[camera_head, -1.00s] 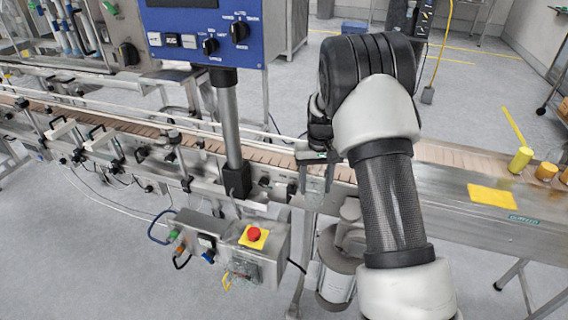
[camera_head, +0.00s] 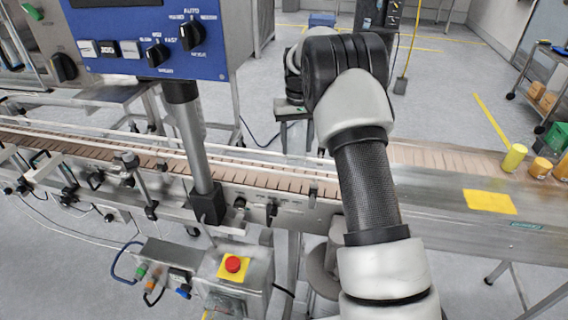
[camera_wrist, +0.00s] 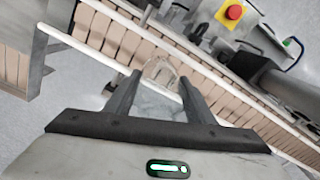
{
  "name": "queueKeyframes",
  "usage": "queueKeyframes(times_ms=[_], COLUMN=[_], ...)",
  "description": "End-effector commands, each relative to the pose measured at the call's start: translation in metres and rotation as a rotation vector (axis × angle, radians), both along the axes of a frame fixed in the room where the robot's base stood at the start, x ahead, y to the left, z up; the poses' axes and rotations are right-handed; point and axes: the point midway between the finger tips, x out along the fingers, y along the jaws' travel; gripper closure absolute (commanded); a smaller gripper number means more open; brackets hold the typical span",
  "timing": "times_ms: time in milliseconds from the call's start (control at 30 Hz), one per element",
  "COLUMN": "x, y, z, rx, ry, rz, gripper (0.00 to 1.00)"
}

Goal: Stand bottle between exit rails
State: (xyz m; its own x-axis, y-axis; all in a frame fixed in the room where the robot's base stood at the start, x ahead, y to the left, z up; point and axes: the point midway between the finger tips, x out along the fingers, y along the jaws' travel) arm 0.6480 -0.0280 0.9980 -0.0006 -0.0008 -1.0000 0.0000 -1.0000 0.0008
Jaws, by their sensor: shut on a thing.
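A clear, see-through bottle (camera_wrist: 160,72) is between my gripper's fingers in the wrist view. Its outline is faint, and I cannot make it out in the head view. My gripper (camera_wrist: 160,98) is shut on it. In the head view my gripper (camera_head: 296,130) points down, seen over the far side of the conveyor. The conveyor belt (camera_head: 260,178) has brown slats and runs between guide rails. A pale rail (camera_wrist: 85,48) also shows in the wrist view, crossing behind the fingers. I cannot tell whether the bottle's base touches anything.
A blue control panel (camera_head: 150,45) on a metal post (camera_head: 190,135) stands left of my arm. A box with a red stop button (camera_head: 233,264) hangs in front of the conveyor. A yellow cylinder (camera_head: 514,157) and amber containers (camera_head: 540,168) stand at the right.

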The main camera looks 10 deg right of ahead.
Motion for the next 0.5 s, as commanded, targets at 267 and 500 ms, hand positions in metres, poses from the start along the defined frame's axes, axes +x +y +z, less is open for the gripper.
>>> queueKeyframes(times_ms=[267, 500], x=[0.000, 0.000], y=[0.000, 0.000], z=[-0.035, -0.070], rx=[0.000, 0.000], ry=[0.001, 0.001], rz=[0.000, 0.000], gripper=[0.73, 0.73])
